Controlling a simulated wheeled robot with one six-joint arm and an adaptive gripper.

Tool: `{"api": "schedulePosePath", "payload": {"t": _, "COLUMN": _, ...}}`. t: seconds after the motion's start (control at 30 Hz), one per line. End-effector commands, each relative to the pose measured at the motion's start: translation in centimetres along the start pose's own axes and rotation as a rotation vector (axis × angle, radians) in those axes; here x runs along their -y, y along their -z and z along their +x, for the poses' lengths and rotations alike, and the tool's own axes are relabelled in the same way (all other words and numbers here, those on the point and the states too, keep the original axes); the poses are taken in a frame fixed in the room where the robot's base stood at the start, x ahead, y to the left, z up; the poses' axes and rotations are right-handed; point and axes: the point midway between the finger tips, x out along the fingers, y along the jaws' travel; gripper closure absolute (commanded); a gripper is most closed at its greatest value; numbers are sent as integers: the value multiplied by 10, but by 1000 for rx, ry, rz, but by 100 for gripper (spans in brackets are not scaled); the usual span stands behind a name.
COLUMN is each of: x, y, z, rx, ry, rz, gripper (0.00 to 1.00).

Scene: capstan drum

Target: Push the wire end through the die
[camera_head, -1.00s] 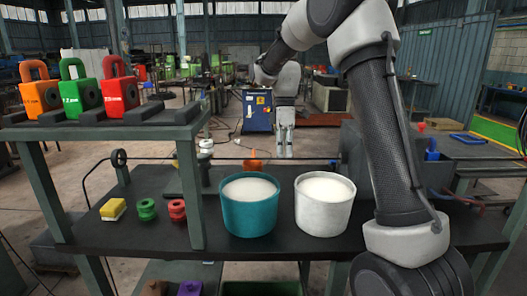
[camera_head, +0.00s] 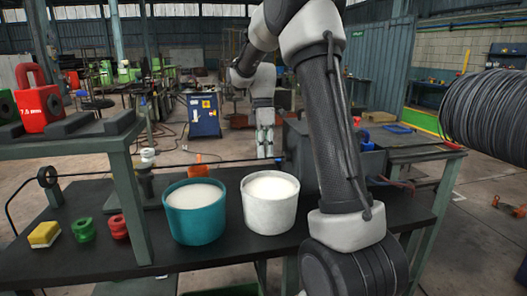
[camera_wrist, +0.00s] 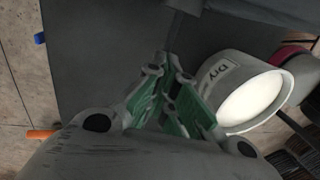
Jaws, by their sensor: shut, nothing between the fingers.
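My gripper (camera_head: 265,150) hangs behind the white tub, pointing down. In the wrist view its green-padded fingers (camera_wrist: 168,78) meet at the tips, shut and empty. A thin dark wire (camera_head: 100,172) runs across the bench from a small wheel, passing behind the tubs. Its end cannot be made out. A red die block marked 7.5 mm (camera_head: 40,105) stands on the raised rack at left, with part of a green one (camera_head: 6,106) beside it. A small orange piece (camera_head: 199,168) shows behind the teal tub; I cannot tell what it is.
A teal tub (camera_head: 196,224) and a white tub (camera_head: 269,218) with white contents stand mid-bench; the white one is close to my gripper in the wrist view (camera_wrist: 215,78). A yellow block (camera_head: 44,235) and green and red spools are at left. A black wire coil (camera_head: 487,110) is at right.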

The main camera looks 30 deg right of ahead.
Motion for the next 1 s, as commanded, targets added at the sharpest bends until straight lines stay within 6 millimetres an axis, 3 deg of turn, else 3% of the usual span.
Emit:
{"api": "schedulePosePath", "payload": {"t": 0.03, "x": 2, "y": 0, "z": 6, "rx": 0, "ry": 15, "rz": 2, "gripper": 96}}
{"api": "schedulePosePath", "payload": {"t": 0.17, "x": 2, "y": 0, "z": 6, "rx": 0, "ry": 15, "rz": 2, "gripper": 73}}
{"api": "schedulePosePath", "payload": {"t": 0.57, "x": 1, "y": 0, "z": 0, "rx": 0, "ry": 6, "rz": 1, "gripper": 72}}
{"api": "schedulePosePath", "payload": {"t": 0.67, "x": 0, "y": 0, "z": -11, "rx": 0, "ry": 4, "rz": 1, "gripper": 72}}
{"api": "schedulePosePath", "payload": {"t": 1.0, "x": 0, "y": 0, "z": -84, "rx": -1, "ry": 4, "rz": 2, "gripper": 72}}
